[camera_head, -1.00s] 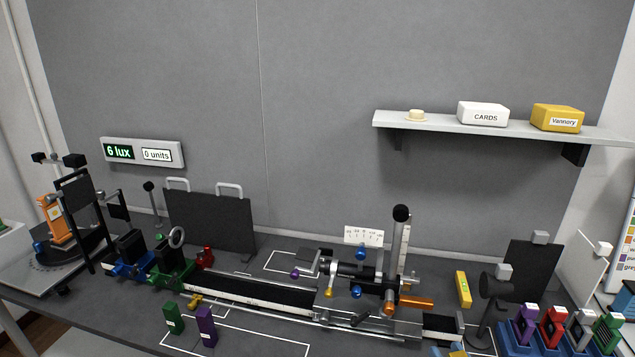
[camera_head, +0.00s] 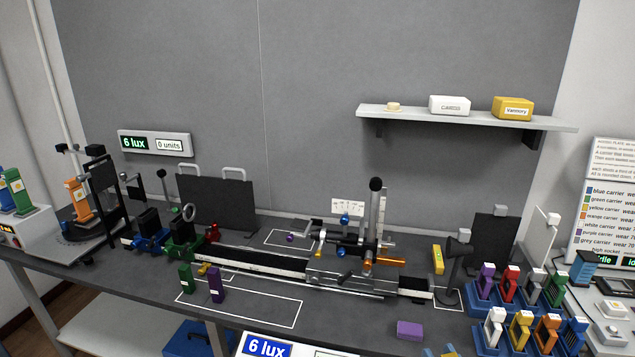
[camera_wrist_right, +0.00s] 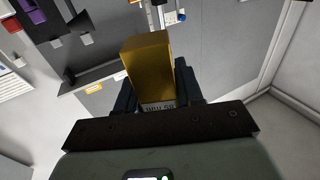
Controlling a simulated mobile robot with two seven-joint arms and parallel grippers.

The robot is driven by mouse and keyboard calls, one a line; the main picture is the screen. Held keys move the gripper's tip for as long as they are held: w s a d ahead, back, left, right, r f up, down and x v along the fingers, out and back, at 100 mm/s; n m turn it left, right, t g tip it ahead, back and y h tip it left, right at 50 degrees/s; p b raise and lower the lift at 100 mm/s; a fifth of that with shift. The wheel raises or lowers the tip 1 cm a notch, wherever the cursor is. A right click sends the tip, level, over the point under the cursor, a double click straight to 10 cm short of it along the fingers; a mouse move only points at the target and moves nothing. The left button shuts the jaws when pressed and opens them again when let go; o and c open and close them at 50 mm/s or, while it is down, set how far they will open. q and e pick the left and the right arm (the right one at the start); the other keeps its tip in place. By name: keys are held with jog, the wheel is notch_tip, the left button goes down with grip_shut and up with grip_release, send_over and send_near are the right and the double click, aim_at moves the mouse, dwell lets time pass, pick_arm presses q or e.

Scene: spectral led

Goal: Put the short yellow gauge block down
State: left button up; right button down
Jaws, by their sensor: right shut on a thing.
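In the right wrist view a yellow block (camera_wrist_right: 150,60) stands out from between the dark fingers of my right gripper (camera_wrist_right: 155,82). The gripper is shut on it. A pale label with dark marks shows on the block near its base, and its lower end is hidden between the jaws. In the head view I cannot make out this gripper clearly; only small yellow and blue slivers show at the bottom edge. Another yellow block (camera_head: 437,259) stands on the bench (camera_head: 340,315) beside a black lamp-like stand. My left gripper is not in view.
A purple block (camera_head: 410,330) lies near the bench's front. Blue racks with coloured carriers (camera_head: 520,325) fill the right. A long rail with mounts (camera_head: 250,262) crosses the middle. Green (camera_head: 186,278) and purple (camera_head: 216,285) blocks stand at a white outline. The shelf (camera_head: 470,117) holds boxes.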

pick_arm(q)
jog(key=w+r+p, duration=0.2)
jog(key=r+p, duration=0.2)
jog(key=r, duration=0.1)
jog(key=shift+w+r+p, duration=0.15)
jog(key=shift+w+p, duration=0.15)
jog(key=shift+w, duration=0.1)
pick_arm(e)
jog(key=w+a+f+m+h, duration=0.1)
jog(key=a+f, duration=0.1)
jog(key=f, duration=0.7)
jog(key=w+a+f+m+h, duration=0.1)
jog(key=a+f+h, duration=0.1)
jog(key=f, duration=0.7)
jog(key=shift+w+a+f, duration=0.35)
jog(key=shift+w+a, duration=0.05)
jog(key=shift+a, duration=0.45)
jog(key=shift+f, duration=0.1)
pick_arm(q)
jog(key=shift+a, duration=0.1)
pick_arm(e)
jog(key=shift+w, duration=0.1)
